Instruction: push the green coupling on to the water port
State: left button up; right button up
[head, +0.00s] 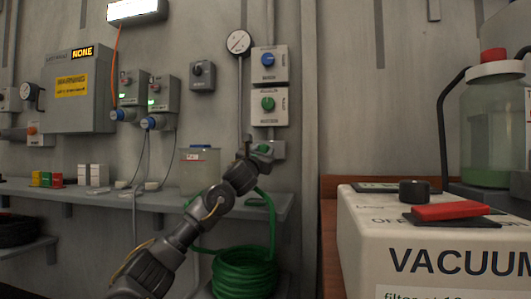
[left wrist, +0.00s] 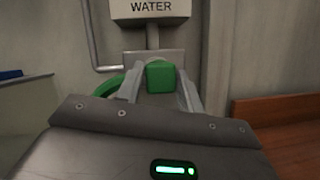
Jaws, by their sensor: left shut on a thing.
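The green coupling (left wrist: 160,76) is between the two fingers of my left gripper (left wrist: 162,92) in the left wrist view. The gripper is shut on it. Behind the coupling is a grey port block (left wrist: 135,60) on the wall, under a pipe and a plate marked WATER (left wrist: 150,9). The coupling hides the block's front, so I cannot tell whether they touch. In the head view my left gripper (head: 258,155) is up at the wall by the grey port block (head: 278,150), below two valve panels. My right gripper is out of view.
A green hose coil (head: 245,272) hangs below the shelf (head: 150,199). A clear container (head: 200,172) stands on the shelf left of my gripper. A white VACUUM box (head: 440,235) fills the right side. A pressure gauge (head: 238,42) is above.

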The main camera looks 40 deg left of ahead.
pick_arm(q)
jog(key=shift+w+a, duration=0.2)
jog(key=shift+w, duration=0.1)
dwell(0.9)
dwell(0.5)
jog(key=shift+p, duration=0.75)
dwell(0.8)
jog(key=shift+w+a+p, duration=0.2)
jog(key=shift+w+p, duration=0.15)
jog(key=o, duration=1)
jog(key=shift+w, duration=0.1)
